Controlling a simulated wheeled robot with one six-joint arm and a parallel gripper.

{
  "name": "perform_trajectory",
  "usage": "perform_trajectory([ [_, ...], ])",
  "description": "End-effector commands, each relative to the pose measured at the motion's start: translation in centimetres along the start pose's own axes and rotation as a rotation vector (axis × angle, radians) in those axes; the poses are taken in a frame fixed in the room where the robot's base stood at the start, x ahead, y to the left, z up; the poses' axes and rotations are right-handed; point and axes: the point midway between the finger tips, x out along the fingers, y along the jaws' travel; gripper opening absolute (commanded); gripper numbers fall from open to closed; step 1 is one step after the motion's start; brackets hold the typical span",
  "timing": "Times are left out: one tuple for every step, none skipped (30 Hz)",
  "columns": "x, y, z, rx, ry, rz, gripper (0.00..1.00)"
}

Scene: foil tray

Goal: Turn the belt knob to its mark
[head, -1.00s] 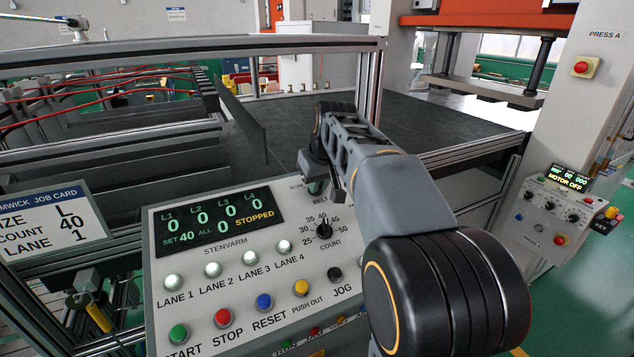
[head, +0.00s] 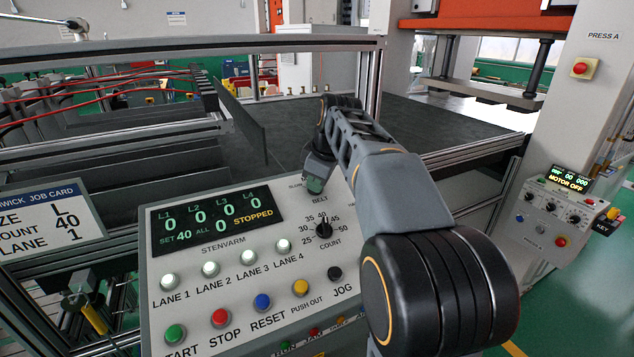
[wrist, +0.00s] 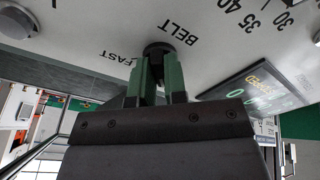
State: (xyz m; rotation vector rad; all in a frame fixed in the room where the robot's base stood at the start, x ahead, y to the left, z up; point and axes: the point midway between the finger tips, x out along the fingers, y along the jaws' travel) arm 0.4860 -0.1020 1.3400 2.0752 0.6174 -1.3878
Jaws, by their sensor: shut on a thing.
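The belt knob (wrist: 158,48) is a small black round knob on the sloped light-grey panel, beside the printed words BELT and FAST in the wrist view. My gripper (wrist: 156,70) has its two green fingers closed around the knob's sides. In the head view my gripper (head: 315,186) reaches down to the panel's top edge above the BELT label, and it hides the knob there. The knob's pointer and its mark cannot be made out, as the fingers cover them.
The control panel (head: 205,328) also carries a count knob (head: 324,228), several lane buttons and several coloured push buttons below. Its display (head: 218,220) reads SET 40 and STOPPED. A job card (head: 50,222) stands at the left. A metal rail frame and dark belt lie behind.

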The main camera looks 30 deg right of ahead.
Motion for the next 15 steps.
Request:
perform_trajectory([
  [-0.02, 0.04, -0.02, -0.022, 0.002, -0.001, 0.0],
  [-0.02, 0.04, -0.02, -0.037, 0.001, -0.002, 0.0],
  [-0.03, 0.04, -0.02, -0.054, 0.001, -0.004, 0.0],
  [-0.03, 0.04, -0.02, -0.066, 0.001, -0.005, 0.0],
  [-0.03, 0.04, -0.02, -0.076, 0.001, -0.006, 0.0],
  [-0.04, 0.04, -0.02, -0.09, 0.001, -0.008, 0.0],
  [-0.05, 0.04, -0.02, -0.098, 0.001, -0.009, 0.0],
  [-0.05, 0.05, -0.02, -0.105, 0.001, -0.009, 0.0],
  [-0.06, 0.05, -0.02, -0.114, 0.001, -0.01, 0.0],
  [-0.07, 0.05, -0.03, -0.12, 0.001, -0.01, 0.0],
  [-0.07, 0.05, -0.03, -0.125, 0.001, -0.011, 0.0],
  [-0.08, 0.06, -0.03, -0.13, 0.001, -0.011, 0.0],
  [-0.08, 0.06, -0.03, -0.133, 0.001, -0.011, 0.0],
  [-0.08, 0.06, -0.03, -0.136, 0.001, -0.012, 0.0],
  [-0.09, 0.06, -0.03, -0.138, 0.001, -0.012, 0.0],
])
